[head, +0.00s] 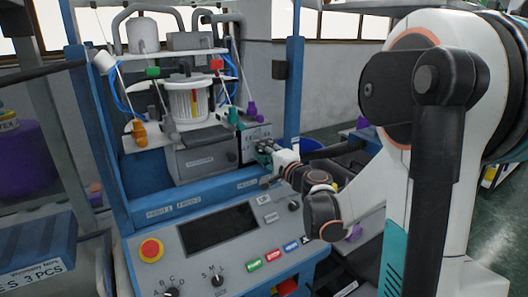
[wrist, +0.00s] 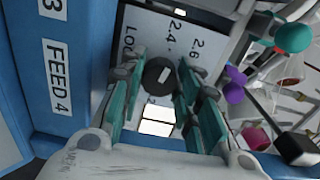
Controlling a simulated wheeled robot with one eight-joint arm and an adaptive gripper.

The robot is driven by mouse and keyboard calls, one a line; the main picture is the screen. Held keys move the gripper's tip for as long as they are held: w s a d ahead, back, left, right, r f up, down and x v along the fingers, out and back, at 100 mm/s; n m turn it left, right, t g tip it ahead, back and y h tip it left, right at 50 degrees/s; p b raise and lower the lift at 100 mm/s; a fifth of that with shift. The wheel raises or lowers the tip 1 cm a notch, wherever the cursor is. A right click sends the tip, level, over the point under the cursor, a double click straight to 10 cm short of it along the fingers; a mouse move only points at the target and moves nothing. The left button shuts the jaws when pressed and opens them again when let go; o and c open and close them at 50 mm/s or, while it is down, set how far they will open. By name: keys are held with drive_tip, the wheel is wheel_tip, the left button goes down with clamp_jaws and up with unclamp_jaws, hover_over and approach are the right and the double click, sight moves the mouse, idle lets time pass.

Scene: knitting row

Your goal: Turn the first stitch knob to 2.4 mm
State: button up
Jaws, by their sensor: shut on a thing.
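The stitch knob (wrist: 159,76) is round and black with a short pale mark on its face. It sits on a pale plate (wrist: 150,22) printed with 2.4, 2.6 and a partly covered word starting LO. The pale mark slants towards the upper right of the picture; I cannot tell exactly which number it points to. My gripper (wrist: 160,92) has its teal fingers on either side of the knob, closed on it. In the head view my gripper (head: 266,150) is at the right end of the grey machine box (head: 205,160), and it hides the knob there.
Below is a control panel with a dark screen (head: 217,230), a red stop button (head: 151,249), a green button (head: 254,265) and a selector knob (head: 218,280). A blue post (head: 291,90) stands behind my gripper. Purple and teal parts (wrist: 233,92) lie right in the wrist view.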

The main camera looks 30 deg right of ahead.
idle(0.3)
drive_tip(key=o, duration=1.1)
drive_tip(key=shift+c, duration=0.2)
drive_tip(key=shift+s, duration=0.1)
drive_tip(key=s, duration=1.1)
drive_tip(key=shift+s+d, duration=0.2)
drive_tip(key=shift+s, duration=0.2)
